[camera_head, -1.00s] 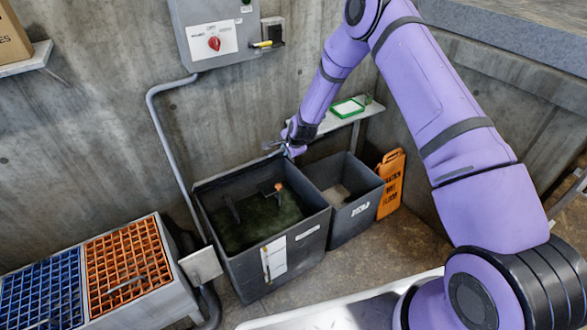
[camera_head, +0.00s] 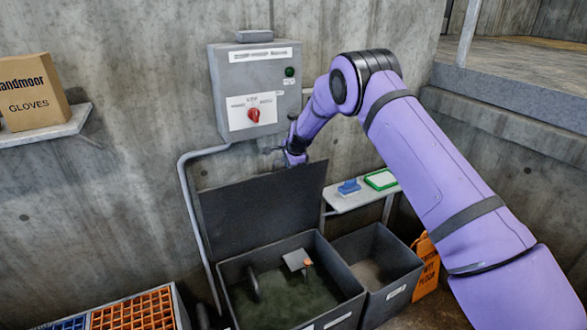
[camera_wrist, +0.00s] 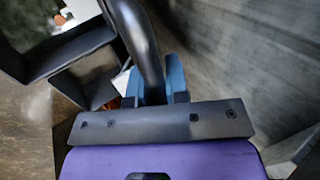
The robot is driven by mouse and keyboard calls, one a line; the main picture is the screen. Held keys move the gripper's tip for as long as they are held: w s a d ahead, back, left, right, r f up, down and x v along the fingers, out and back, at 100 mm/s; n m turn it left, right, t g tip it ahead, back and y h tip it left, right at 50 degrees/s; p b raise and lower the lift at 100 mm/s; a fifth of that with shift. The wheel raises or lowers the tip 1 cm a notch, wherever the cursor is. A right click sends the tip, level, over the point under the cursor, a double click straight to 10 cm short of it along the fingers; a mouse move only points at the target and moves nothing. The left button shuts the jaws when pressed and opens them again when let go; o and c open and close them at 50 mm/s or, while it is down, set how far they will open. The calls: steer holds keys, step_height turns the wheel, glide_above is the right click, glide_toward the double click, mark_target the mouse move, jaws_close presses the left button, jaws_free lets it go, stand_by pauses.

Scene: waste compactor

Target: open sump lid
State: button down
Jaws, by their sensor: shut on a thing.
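The dark sump lid (camera_head: 262,207) stands raised, close to upright, along the back edge of the grey sump tank (camera_head: 345,308). Murky green liquid shows inside the tank. My gripper (camera_head: 293,156) is at the lid's top edge, towards its right end, in the head view. In the wrist view, the blue fingers of my gripper (camera_wrist: 157,82) are shut around a dark curved bar (camera_wrist: 142,45). The bar looks like the lid's handle, but its joint with the lid is hard to make out.
A smaller grey bin (camera_head: 378,262) stands right of the tank, beside an orange floor sign (camera_head: 427,262). A small shelf (camera_head: 350,202) and a control box (camera_head: 257,90) are on the wall. Orange crates (camera_head: 135,312) are at lower left.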

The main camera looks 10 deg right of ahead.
steer(key=shift+w+a, duration=0.15)
steer(key=shift+w, duration=0.5)
steer(key=shift+f, duration=0.1)
steer(key=c, duration=1.1)
jaws_free()
steer(key=shift+s, duration=0.1)
steer(key=shift+f, duration=0.1)
steer(key=shift+s, duration=0.1)
steer(key=v, duration=1.1)
steer(key=shift+r, duration=0.3)
